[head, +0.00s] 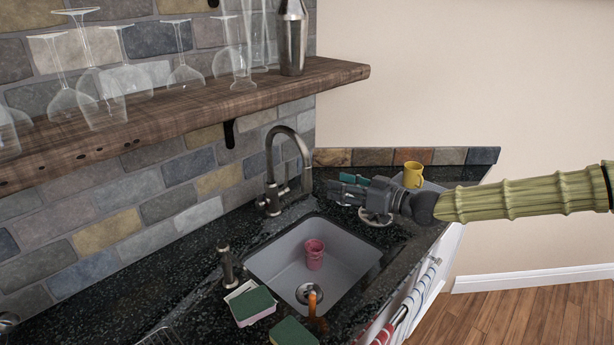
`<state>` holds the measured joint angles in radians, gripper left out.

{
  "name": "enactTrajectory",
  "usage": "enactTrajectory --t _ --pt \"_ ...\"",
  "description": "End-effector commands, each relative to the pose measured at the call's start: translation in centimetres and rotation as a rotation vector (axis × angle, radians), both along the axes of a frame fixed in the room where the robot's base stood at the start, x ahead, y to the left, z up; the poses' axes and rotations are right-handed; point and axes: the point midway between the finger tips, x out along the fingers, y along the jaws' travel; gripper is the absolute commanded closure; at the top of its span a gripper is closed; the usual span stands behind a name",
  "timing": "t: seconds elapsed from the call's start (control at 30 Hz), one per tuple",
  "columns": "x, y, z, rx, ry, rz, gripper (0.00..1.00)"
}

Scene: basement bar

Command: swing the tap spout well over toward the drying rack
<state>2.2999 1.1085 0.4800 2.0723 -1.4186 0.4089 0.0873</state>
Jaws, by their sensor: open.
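The tap (272,178) stands on the dark counter behind the sink. A wire frame (162,337), cut off at the bottom edge left of the sink, may be the drying rack; I cannot tell for sure.
The sink (274,258) holds a pink cup (315,254). Sponges (253,304) lie at its front left. A yellow mug (413,174) stands behind my gripper. A wooden shelf (190,108) with glasses overhangs the counter's left part. A dark dispenser (227,263) stands left of the sink.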

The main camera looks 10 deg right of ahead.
Motion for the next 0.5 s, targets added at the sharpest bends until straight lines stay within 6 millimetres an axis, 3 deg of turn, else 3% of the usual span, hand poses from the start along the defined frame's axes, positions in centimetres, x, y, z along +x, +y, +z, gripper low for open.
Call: enactTrajectory --t 0.2,0.5 --pt "-1.0 0.5 2.2 -0.038 -0.163 0.046 0.52" --pt "0.2 1.8 2.4 -0.041 -0.169 0.050 0.52"
